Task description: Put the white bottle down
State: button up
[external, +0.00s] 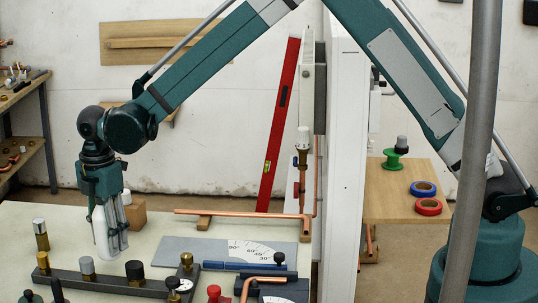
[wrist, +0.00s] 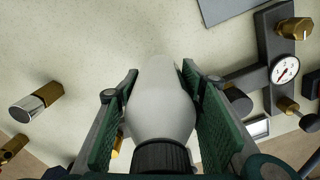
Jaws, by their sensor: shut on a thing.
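My gripper (external: 112,226) points down over the left part of the bench and is shut on the white bottle (external: 101,243). In the wrist view the bottle (wrist: 160,112) lies between the two green finger pads, with its dark ribbed cap (wrist: 162,157) nearest the camera. The bottle looks close to upright. Its lower end is at or just above the pale bench top (external: 160,222); I cannot tell whether it touches.
A dark manifold bar (external: 115,284) with several valves runs in front of the bottle. A brass and chrome fitting (external: 40,235) stands to its left, a brown block (external: 133,213) behind it. A grey plate (external: 195,249) and copper pipe (external: 240,214) lie to the right.

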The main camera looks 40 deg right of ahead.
jog(key=shift+f, duration=1.75)
jog(key=shift+f, duration=0.15)
jog(key=o, duration=1.2)
notch_tip(320, 180, up, 12)
jog(key=shift+r, duration=0.15)
